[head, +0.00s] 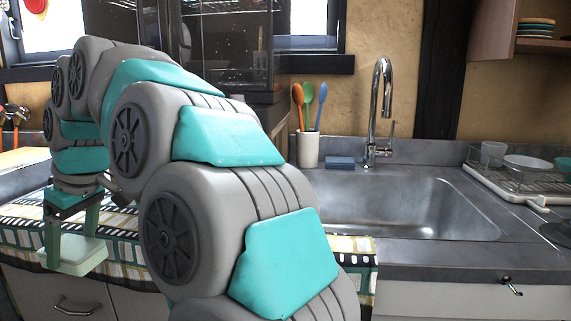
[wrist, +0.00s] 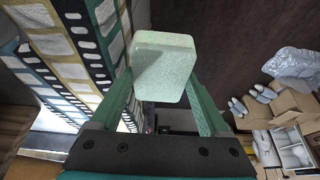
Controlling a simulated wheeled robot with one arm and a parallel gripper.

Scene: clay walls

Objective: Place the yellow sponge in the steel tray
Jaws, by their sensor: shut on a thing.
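My gripper (head: 71,238) is at the left in the head view, pointing down in front of the counter edge. It is shut on a pale green, rounded block (head: 76,257) that looks like a sponge. The block also shows between the fingers in the wrist view (wrist: 164,66). Its colour looks pale green rather than yellow. It is held clear of the floor, beside the patterned cloth. I see no clearly yellow sponge and cannot make out a steel tray; my arm hides much of the counter.
A steel sink (head: 420,208) with a tall faucet (head: 381,110) is at the right. A blue sponge (head: 340,162) and a utensil cup (head: 308,150) stand behind it. A patterned cloth (head: 125,240) hangs over the counter edge. A dish rack (head: 515,180) is at far right.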

